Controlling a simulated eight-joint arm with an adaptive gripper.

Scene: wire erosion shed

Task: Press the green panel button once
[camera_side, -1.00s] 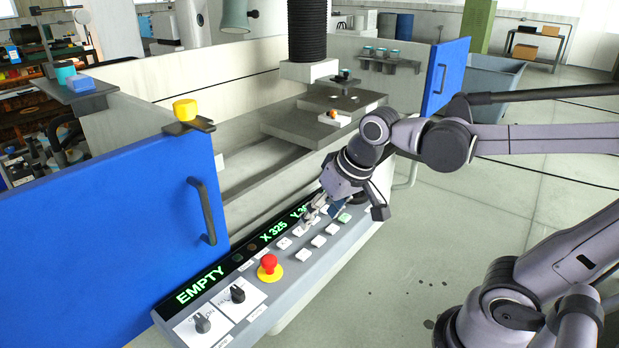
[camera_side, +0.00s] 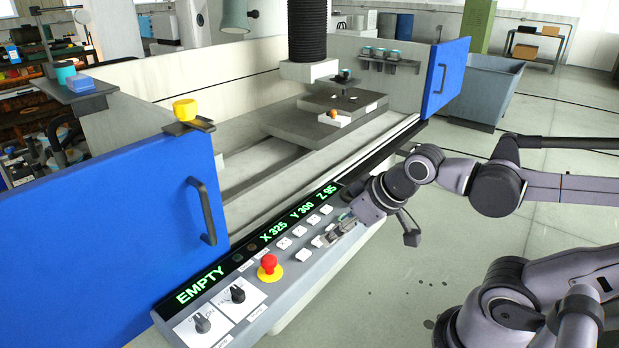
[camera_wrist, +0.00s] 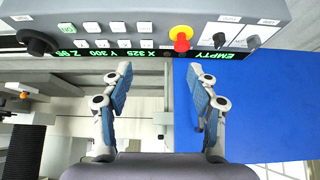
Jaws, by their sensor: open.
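The grey control panel (camera_side: 231,317) has two rows of pale square buttons. The green button sits at the right end of the front row; in the side view it is largely hidden by my gripper (camera_side: 330,237). My gripper, with two blue-padded fingers, is open and empty low over the panel's right part. In the wrist view the open gripper (camera_wrist: 158,75) points toward the panel, its fingers well apart. I cannot tell whether it touches any button.
The lit display (camera_side: 287,231) reads EMPTY, X 325, Y 300, Z 95. A blue door (camera_side: 110,240) stands at left.

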